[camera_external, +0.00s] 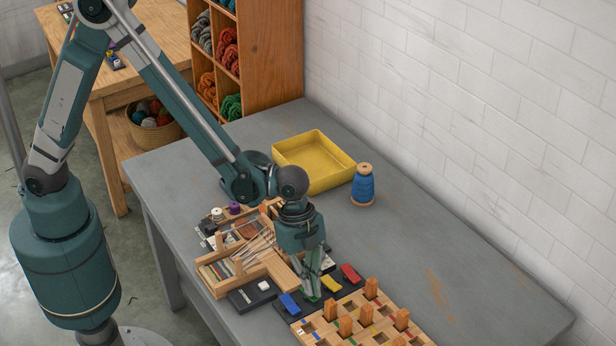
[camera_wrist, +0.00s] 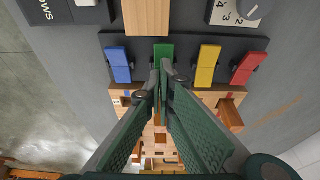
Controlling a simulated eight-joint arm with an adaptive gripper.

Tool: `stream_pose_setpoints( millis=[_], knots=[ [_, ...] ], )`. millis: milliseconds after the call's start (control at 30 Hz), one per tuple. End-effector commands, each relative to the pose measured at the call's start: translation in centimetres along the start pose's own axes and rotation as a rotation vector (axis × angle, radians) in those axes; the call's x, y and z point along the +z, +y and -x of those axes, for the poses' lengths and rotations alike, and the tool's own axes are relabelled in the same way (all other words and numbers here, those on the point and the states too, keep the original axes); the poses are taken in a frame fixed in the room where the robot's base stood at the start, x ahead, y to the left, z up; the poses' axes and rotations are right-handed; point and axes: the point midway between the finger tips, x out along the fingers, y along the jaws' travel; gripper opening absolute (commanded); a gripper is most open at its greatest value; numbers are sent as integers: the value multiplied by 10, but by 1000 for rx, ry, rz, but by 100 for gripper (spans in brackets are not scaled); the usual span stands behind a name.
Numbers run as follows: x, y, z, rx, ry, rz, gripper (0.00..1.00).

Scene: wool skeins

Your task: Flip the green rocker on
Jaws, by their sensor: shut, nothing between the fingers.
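The green rocker (camera_wrist: 163,50) sits on a dark switch panel (camera_wrist: 185,42), between the blue rocker (camera_wrist: 119,63) and the yellow rocker (camera_wrist: 207,66). The red rocker (camera_wrist: 249,68) is at the right end. My gripper (camera_wrist: 166,66) is shut and empty, its fingertips over the near part of the green rocker and hiding that part. In the external view my gripper (camera_external: 312,293) points down at the panel and mostly hides the green rocker. I cannot tell whether the tips touch it, or which way it is tilted.
A wooden peg board (camera_external: 385,333) lies just in front of the panel. A wooden tray of thin rods (camera_external: 215,284) is to the left. A yellow bin (camera_external: 345,176) and a blue thread spool (camera_external: 363,188) stand farther back. The table's right side is clear.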

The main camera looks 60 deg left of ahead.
Motion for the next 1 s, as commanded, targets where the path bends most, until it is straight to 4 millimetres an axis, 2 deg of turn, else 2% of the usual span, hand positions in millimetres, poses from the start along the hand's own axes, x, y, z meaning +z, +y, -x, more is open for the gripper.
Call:
stream_pose_setpoints(
  millis=[167, 400, 1000],
  knots=[
    [-4, 0, 13, 0, 0, 0, 0],
    [-10, 0, 43, 0, 0, 1, 0],
    [5, 0, 113, 0, 0, 1, 0]
  ],
)
